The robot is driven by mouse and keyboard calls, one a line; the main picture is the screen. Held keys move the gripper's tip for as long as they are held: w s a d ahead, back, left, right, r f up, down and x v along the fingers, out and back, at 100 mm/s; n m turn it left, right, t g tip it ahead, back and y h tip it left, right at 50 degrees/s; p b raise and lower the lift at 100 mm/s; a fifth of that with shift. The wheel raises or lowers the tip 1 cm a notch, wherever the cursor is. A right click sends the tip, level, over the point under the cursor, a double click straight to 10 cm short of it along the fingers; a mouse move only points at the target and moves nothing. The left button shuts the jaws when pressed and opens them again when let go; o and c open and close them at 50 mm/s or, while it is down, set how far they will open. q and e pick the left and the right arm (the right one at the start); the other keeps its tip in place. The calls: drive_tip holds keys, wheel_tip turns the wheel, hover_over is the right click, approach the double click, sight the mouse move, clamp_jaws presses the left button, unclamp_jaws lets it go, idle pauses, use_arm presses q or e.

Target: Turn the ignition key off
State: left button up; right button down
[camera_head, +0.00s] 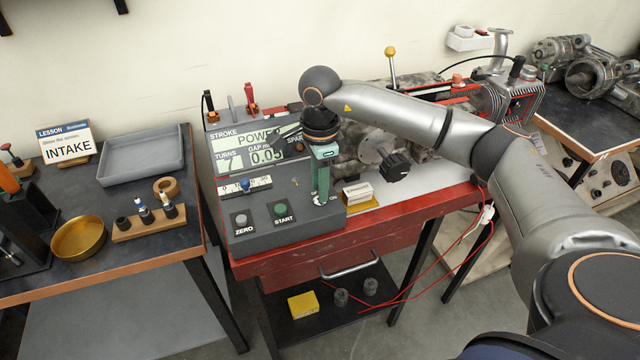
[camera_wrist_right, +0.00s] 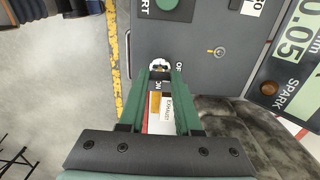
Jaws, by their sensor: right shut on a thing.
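The ignition key (camera_wrist_right: 160,65) shows in the right wrist view as a small pale, round piece between my right fingertips, on the grey console (camera_head: 262,232). An ON label and a partly covered OFF label sit beside it. My right gripper (camera_head: 319,197), with green fingers, points down at the console's right front corner in the head view. It also shows in the right wrist view (camera_wrist_right: 160,72), shut on the key. The fingers hide most of the key, so I cannot tell which label it points to. My left gripper is not in view.
Beside the key are the green START button (camera_head: 282,212), the ZERO button (camera_head: 241,220) and a readout (camera_head: 246,147). A pale block (camera_head: 358,195) on a yellow base and an engine with a black knob (camera_head: 397,166) stand right of the gripper. The side table (camera_head: 190,220) is at left.

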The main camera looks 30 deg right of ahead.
idle(0.3)
drive_tip(key=c, duration=0.6)
unclamp_jaws()
drive_tip(key=shift+r, duration=0.1)
wheel_tip(320, 180, up, 12)
drive_tip(key=shift+r, duration=0.2)
